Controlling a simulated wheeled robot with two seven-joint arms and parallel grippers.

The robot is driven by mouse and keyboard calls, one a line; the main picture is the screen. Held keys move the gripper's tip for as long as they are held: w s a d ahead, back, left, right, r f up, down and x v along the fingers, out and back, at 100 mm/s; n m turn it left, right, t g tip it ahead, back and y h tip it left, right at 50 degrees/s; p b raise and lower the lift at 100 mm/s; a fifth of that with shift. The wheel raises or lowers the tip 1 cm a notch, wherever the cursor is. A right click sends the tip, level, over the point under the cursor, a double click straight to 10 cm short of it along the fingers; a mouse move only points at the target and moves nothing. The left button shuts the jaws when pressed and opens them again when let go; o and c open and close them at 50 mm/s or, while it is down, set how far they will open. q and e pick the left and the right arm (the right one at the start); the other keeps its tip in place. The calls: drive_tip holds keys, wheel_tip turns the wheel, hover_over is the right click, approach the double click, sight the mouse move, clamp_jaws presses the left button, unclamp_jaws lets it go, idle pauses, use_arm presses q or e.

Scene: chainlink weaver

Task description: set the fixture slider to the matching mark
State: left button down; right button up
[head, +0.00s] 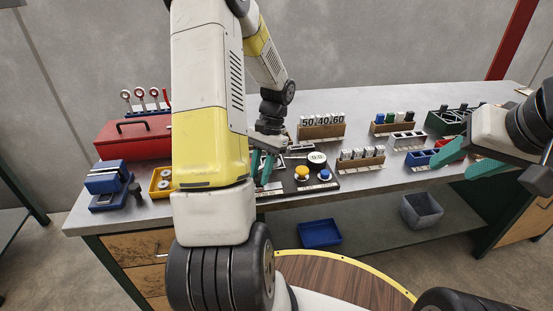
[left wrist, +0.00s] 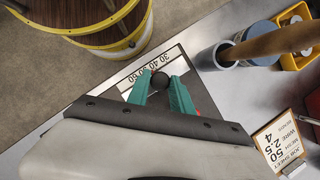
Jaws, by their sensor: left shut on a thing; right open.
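The fixture's black round slider knob (left wrist: 160,81) sits between the green fingertips of my left gripper (left wrist: 160,88) in the left wrist view. The gripper is shut on it. A white scale strip (left wrist: 139,67) with numbers from 30 to 60 lies just beyond the knob; I cannot tell which mark the slider lines up with. In the head view my left gripper (head: 263,168) is down at the dark fixture panel (head: 297,188), and my arm hides part of it. A job card (left wrist: 284,142) reads mesh 50, wire 2.5. My right gripper (head: 467,160) is open, empty, above the bench's right side.
A red toolbox (head: 133,138), a blue vise-like block (head: 106,183) and a yellow bin (head: 160,184) are left on the bench. Number blocks (head: 323,127) and racks (head: 361,158) stand right of the fixture. A yellow button (head: 302,172) and blue button (head: 325,174) are beside the gripper.

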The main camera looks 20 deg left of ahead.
idle(0.3)
use_arm(q)
drive_tip(key=shift+s+a+r, duration=0.1)
drive_tip(key=shift+s+a, duration=0.35)
drive_tip(key=shift+a, duration=0.35)
drive_tip(key=shift+s+a, duration=0.45)
drive_tip(key=shift+a, duration=0.35)
drive_tip(key=c, duration=1.1)
unclamp_jaws()
drive_tip(key=shift+c, duration=0.2)
drive_tip(key=v, duration=0.7)
drive_tip(key=shift+r, duration=0.3)
drive_tip(key=shift+w, duration=0.1)
